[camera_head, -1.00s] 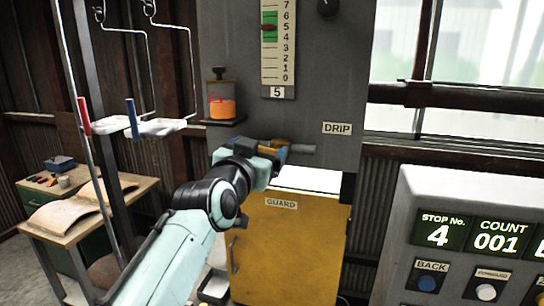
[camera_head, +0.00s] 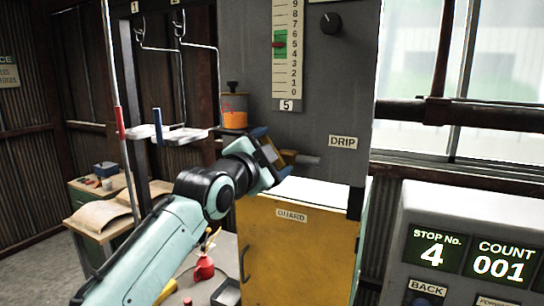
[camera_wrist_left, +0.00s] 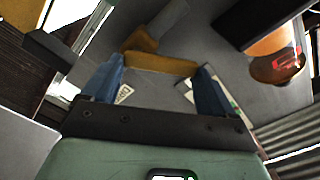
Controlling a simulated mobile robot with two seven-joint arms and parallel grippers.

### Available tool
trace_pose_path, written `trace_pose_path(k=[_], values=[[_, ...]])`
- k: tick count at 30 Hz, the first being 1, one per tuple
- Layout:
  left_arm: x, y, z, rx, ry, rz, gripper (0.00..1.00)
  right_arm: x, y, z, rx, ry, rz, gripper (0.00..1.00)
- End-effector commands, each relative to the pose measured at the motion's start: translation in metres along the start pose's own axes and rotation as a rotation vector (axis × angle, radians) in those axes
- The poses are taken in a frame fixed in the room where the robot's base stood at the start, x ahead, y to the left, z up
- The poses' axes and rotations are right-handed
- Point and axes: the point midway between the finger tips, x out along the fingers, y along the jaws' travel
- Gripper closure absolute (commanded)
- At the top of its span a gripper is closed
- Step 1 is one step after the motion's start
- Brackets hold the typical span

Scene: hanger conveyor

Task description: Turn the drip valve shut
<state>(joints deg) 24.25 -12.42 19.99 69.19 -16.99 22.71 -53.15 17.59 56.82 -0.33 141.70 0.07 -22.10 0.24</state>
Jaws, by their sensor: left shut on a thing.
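The drip valve's yellow handle (camera_wrist_left: 160,63) spans between the two blue fingers of my left gripper (camera_wrist_left: 157,88) in the left wrist view. The gripper is shut on it. In the head view my left gripper (camera_head: 272,152) is at the grey panel, left of and below the DRIP label (camera_head: 343,142). It hides part of the handle. The valve's grey stub (camera_head: 308,160) sticks out to the right of the gripper. My right gripper is in neither view.
An orange cup (camera_head: 234,120) stands on a small shelf just above the gripper. The yellow GUARD door (camera_head: 292,250) is below. A control console (camera_head: 470,200) reading stop 4 and count 001 stands at right. Hanger hooks (camera_head: 180,85) hang at left.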

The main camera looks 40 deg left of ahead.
Motion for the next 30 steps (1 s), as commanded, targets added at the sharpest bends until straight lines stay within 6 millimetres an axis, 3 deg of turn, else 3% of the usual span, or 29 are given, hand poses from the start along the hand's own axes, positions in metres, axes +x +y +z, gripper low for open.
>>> trace_pose_path(k=[15, 30], values=[[0.000, 0.005, -0.012, 0.449, 0.005, -0.002, 0.68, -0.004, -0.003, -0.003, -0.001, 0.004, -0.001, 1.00], [0.000, 0.009, -0.015, 0.640, 0.003, -0.003, 0.68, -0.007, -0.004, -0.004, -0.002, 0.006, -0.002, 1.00]])
